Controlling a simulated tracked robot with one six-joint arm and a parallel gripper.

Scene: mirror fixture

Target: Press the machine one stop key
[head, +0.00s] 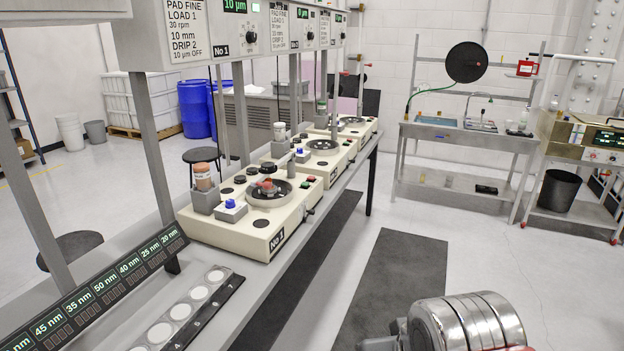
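Machine one is the nearest cream-coloured polishing unit (235,235) on the long bench, with a "No 1" plate (277,240) on its front corner. It has a round dark bowl (287,197) with a red-topped piece (267,185) in it. Several dark round keys or knobs sit on its top, among them one at the front (261,223). My gripper's fingers are not visible. A metallic cylindrical part, apparently of my arm, shows at the bottom right, apart from the machine.
Panels with a "No 1" display (235,6) hang above the bench on grey posts. A strip with nm labels (85,290) and a tray of white discs (180,311) lie nearer. Similar machines stand behind. Dark mats (400,270) cover the open floor to the right.

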